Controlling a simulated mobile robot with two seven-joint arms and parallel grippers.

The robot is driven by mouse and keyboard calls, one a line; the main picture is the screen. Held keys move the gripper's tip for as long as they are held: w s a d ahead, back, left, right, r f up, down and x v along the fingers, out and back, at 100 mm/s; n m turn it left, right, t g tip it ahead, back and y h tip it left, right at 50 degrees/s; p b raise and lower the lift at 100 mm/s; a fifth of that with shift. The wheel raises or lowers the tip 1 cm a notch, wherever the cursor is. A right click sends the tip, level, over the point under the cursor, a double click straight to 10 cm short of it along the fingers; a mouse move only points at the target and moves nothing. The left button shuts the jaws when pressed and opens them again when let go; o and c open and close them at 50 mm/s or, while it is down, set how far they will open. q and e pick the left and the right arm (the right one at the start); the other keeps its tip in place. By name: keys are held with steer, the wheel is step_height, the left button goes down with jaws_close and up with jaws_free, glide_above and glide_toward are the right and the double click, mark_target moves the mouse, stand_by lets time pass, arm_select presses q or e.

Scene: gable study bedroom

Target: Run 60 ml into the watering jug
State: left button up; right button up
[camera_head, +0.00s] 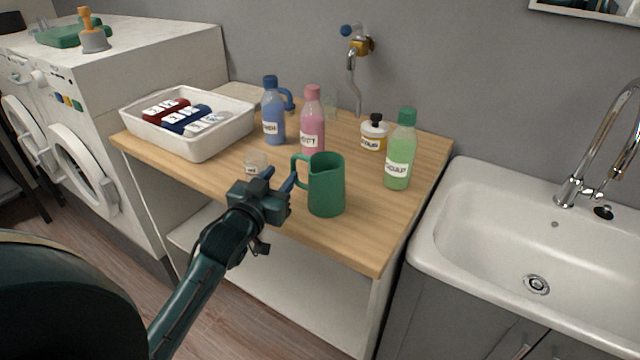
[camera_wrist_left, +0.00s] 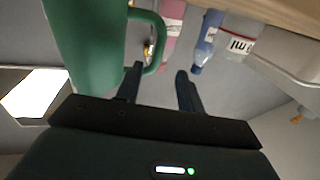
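The green watering jug (camera_head: 327,188) appears to stand upright near the counter's front edge, with its handle on the left. My left gripper (camera_head: 282,180) is just left of the jug, at the handle. In the left wrist view its two fingers (camera_wrist_left: 161,78) are apart, with the lower end of the handle (camera_wrist_left: 158,50) near one fingertip; I cannot tell whether they touch. A small clear measuring cup (camera_head: 256,161) with a label stands behind my gripper; it also shows in the left wrist view (camera_wrist_left: 238,42). My right gripper is out of view.
Blue (camera_head: 273,112), pink (camera_head: 312,122) and green (camera_head: 400,152) bottles and a labelled white jar (camera_head: 374,135) stand on the wooden counter (camera_head: 365,232). A white tray (camera_head: 205,148) of rolls is at left. A wall tap (camera_head: 352,62) is behind; a sink (camera_head: 470,235) is at right.

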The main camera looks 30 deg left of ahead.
mark_target(292, 166)
arm_select(q)
steer(key=w, duration=0.4)
steer(key=shift+w+f, duration=0.25)
steer(key=shift+w, duration=0.1)
jaws_close()
